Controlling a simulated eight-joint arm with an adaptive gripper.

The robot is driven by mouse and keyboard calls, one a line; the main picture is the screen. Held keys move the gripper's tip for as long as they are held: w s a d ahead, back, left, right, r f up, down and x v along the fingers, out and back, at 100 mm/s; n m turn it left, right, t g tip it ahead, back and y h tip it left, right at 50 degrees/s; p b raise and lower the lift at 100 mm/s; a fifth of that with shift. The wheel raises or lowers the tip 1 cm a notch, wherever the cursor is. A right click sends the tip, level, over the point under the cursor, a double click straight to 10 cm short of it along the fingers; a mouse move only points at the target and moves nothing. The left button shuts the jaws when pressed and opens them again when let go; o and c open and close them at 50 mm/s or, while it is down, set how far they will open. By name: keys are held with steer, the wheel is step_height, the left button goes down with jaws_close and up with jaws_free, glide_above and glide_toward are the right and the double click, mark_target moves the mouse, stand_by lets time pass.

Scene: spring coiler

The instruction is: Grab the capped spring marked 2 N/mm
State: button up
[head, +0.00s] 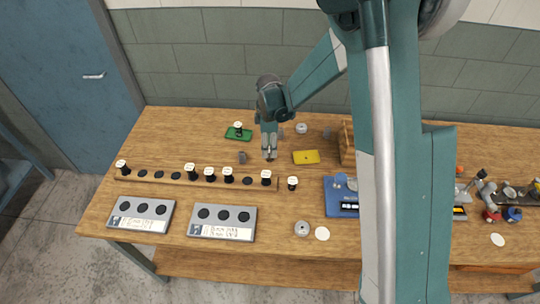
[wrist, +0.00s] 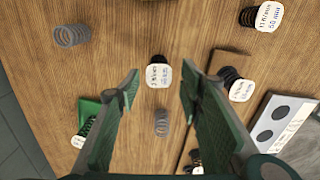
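My gripper (head: 269,156) hangs over the middle of the table. In the wrist view my gripper (wrist: 159,82) is open, with its two green fingers spread. A black capped spring (wrist: 158,72) with a white label shows in the gap between the fingertips, and I see nothing gripped. Its label seems to start with a 2, but the print is too small to read surely. In the head view I cannot make this spring out behind the gripper. Another capped spring (wrist: 268,17) reads about 11 N/mm, 50 mm. A capped spring (wrist: 240,88) stands at the rack's end.
A long wooden rack (head: 150,181) holds several capped springs. Two grey plates with black holes (head: 222,231) lie in front. A green tray (head: 234,138) bears a capped spring. A bare spring (wrist: 162,122) stands near the fingers. A yellow pad (head: 306,157) lies right of the gripper.

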steer(key=shift+f, duration=0.1)
steer(key=shift+w+d+f, duration=0.1)
steer(key=shift+f, duration=1.15)
steer(key=shift+d+f, duration=0.1)
steer(key=shift+f, duration=1.15)
steer(key=c, duration=0.9)
